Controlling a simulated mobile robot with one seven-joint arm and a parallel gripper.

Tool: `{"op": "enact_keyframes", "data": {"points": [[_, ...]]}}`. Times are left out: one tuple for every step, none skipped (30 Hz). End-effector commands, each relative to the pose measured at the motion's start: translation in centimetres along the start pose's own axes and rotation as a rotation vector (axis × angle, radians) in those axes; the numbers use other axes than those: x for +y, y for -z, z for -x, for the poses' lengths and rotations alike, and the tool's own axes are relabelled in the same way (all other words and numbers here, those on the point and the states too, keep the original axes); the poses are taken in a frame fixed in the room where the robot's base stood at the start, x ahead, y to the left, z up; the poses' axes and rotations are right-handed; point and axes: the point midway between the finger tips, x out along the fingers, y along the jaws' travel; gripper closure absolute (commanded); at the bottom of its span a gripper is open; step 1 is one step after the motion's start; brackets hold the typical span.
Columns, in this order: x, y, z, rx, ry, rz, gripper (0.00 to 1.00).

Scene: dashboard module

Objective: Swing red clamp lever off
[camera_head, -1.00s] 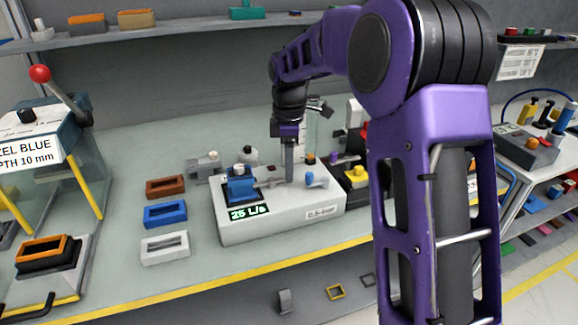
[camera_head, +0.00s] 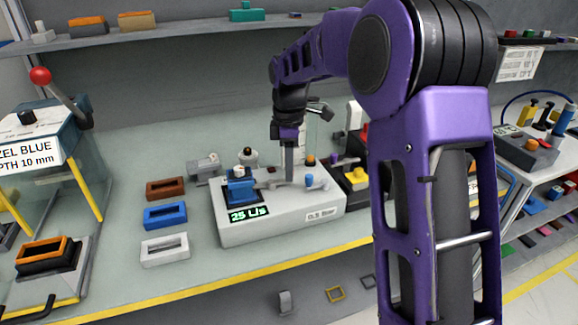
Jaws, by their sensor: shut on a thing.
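A light grey test box (camera_head: 270,222) with a "25 L/s" display and a "0.5 bar" label stands on the bench. A blue module (camera_head: 241,190) sits at the left of its top. A thin lever-like bar (camera_head: 268,184) lies between the blue module and my gripper (camera_head: 289,181). I take it for the clamp lever, though its red colour is not clear at this size. My gripper points down over the box, with its fingers shut at the bar's right end. The grip itself is too small to see well.
A blue knob (camera_head: 309,179) stands close to the right of my gripper. Brown (camera_head: 165,187), blue (camera_head: 165,215) and white (camera_head: 164,248) frames lie left of the box. A yellow-and-black fixture (camera_head: 357,178) is at the right, partly behind my arm. Bench space in front is clear.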

Motion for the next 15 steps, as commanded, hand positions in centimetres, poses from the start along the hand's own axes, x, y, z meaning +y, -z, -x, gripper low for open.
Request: {"op": "enact_keyframes", "data": {"points": [[-0.1, 0.0, 0.1, 0.000, 0.001, -0.017, 1.00], [-0.2, -0.1, 0.1, 0.000, 0.001, -0.031, 1.00], [-0.3, -0.1, 0.1, 0.000, 0.002, -0.052, 1.00], [-0.4, -0.1, 0.2, 0.000, 0.002, -0.070, 1.00], [-0.4, -0.1, 0.2, 0.000, 0.001, -0.089, 1.00], [-0.6, -0.1, 0.2, 0.000, 0.001, -0.117, 1.00], [-0.7, -0.1, 0.2, 0.000, 0.001, -0.140, 1.00], [-0.8, -0.2, 0.2, 0.000, 0.001, -0.164, 1.00], [-0.9, -0.2, 0.2, 0.000, 0.001, -0.198, 1.00], [-1.1, -0.2, 0.3, 0.000, 0.001, -0.224, 1.00], [-1.2, -0.2, 0.3, 0.000, 0.001, -0.252, 1.00], [-1.4, -0.2, 0.2, 0.000, 0.001, -0.289, 1.00], [-1.5, -0.2, 0.2, 0.000, 0.000, -0.318, 1.00], [-1.6, -0.2, 0.2, 0.000, 0.000, -0.347, 1.00], [-1.8, -0.2, 0.2, -0.001, 0.000, -0.385, 1.00]]}}
